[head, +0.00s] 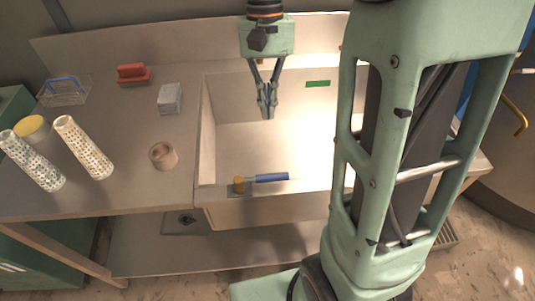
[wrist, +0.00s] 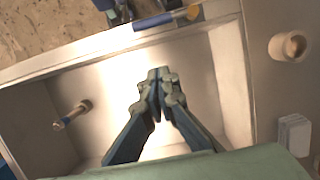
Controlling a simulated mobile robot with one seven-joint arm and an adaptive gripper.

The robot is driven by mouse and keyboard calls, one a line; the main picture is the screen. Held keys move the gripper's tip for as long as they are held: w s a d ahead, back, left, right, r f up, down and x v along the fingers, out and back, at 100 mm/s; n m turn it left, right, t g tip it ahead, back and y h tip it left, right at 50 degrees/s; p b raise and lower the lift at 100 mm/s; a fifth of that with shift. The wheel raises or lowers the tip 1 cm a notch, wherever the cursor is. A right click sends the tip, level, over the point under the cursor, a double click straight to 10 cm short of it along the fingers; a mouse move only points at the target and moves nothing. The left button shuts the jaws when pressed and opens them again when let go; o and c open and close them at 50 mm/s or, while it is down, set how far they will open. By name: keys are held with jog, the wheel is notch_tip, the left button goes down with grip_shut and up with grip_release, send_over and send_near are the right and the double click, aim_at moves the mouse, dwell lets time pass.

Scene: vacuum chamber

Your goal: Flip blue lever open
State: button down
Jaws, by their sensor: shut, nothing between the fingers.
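The blue lever (head: 271,177) lies along the front rim of the basin, its left end at a brass-coloured fitting (head: 239,185). In the wrist view the lever (wrist: 152,21) and its fitting (wrist: 192,12) are at the top edge, beyond my fingertips. My gripper (head: 267,107) hangs over the basin, behind the lever and apart from it. In the wrist view my gripper (wrist: 158,78) has its fingertips together with nothing between them.
The pale basin (head: 207,140) is empty below my gripper. Left on the bench are a tan cup (head: 163,155), grey boxes (head: 170,99), a red block (head: 133,75), a wire basket (head: 64,91) and two perforated cylinders (head: 84,147). A small fitting (wrist: 72,115) is on the basin's side.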

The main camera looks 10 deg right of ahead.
aim_at(261, 181)
jog(key=shift+s+a+f+b, duration=0.15)
jog(key=shift+s+f, duration=0.9)
jog(key=shift+f, duration=0.7)
jog(key=shift+s+a+f+b, duration=0.15)
jog(key=shift+s+f, duration=0.85)
jog(key=shift+f, duration=0.75)
jog(key=shift+s+f+b, duration=0.15)
jog(key=shift+s+f, duration=0.9)
jog(key=shift+f, duration=0.7)
